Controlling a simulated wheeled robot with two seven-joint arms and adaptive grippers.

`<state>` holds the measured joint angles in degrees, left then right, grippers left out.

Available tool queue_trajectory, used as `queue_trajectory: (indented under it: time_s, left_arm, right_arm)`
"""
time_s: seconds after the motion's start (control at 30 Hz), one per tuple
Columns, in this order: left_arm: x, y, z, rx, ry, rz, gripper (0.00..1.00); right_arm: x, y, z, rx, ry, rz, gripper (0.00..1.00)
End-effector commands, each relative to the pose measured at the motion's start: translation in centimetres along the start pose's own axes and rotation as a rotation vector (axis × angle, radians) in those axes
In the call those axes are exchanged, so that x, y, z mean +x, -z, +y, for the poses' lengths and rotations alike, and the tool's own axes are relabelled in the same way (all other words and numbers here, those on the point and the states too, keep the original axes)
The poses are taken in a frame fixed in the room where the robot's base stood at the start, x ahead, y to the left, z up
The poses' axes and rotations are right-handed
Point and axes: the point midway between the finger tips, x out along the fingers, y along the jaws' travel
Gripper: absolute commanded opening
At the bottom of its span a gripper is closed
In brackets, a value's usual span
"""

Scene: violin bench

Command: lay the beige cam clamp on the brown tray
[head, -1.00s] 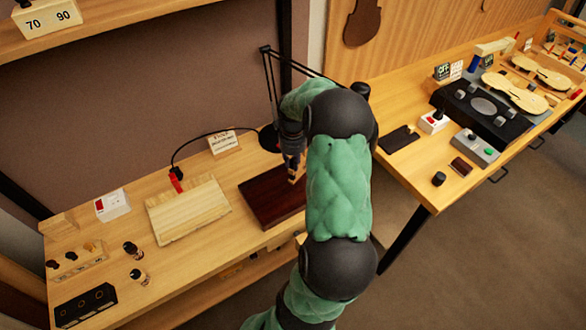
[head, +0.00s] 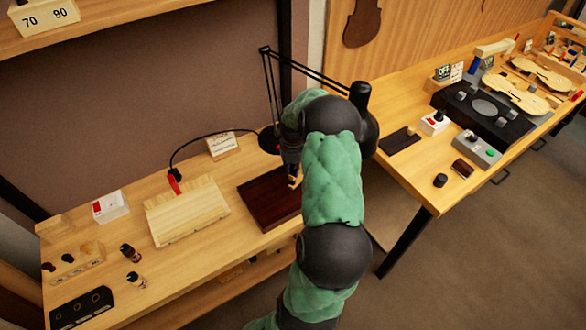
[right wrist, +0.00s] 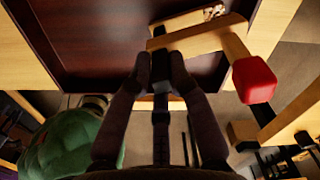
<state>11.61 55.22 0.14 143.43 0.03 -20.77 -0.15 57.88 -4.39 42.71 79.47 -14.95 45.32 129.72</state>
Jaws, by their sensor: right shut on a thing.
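The brown tray (head: 262,204) lies at the right end of the left bench in the head view. In the right wrist view the tray (right wrist: 85,45) fills the upper left. My right gripper (right wrist: 160,70) is shut on the dark bar of the beige cam clamp (right wrist: 195,36), which is over the tray's near side. The clamp has beige wooden arms and a red tip. In the head view my right gripper (head: 291,162) points down at the tray, and my arm hides most of the clamp. Contact between clamp and tray cannot be told. My left gripper is not in view.
A pale wooden board (head: 187,210) lies left of the tray. A black lamp (head: 268,138) and a small sign (head: 222,145) stand behind it. Small bottles and a black block (head: 82,308) are at the bench's left. A second bench (head: 420,170) stands right of my arm.

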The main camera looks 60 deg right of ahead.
Motion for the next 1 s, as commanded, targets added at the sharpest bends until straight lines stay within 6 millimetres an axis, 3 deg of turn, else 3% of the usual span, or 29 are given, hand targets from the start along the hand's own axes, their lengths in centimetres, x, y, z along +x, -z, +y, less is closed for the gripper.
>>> queue_trajectory:
  time_s: [0.03,0.07,0.1,0.13,0.57,1.0]
  left_arm:
    - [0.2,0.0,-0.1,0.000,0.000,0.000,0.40]
    - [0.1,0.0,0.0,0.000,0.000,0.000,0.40]
    - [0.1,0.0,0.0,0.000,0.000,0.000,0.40]
    - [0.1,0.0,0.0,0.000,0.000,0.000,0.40]
    - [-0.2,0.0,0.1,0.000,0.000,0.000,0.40]
    - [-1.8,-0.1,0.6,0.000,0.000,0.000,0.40]
  right_arm:
    - [0.2,0.0,0.0,0.000,0.000,0.000,0.00]
    - [0.2,0.0,0.0,0.000,-0.001,0.000,0.28]
    - [0.2,0.0,0.0,0.000,-0.001,0.000,0.40]
    - [0.2,0.0,0.0,0.000,-0.001,0.001,0.43]
    - [-0.5,0.0,0.0,0.000,0.001,0.000,0.43]
    - [-8.6,-0.1,0.0,-0.001,0.002,-0.002,0.43]
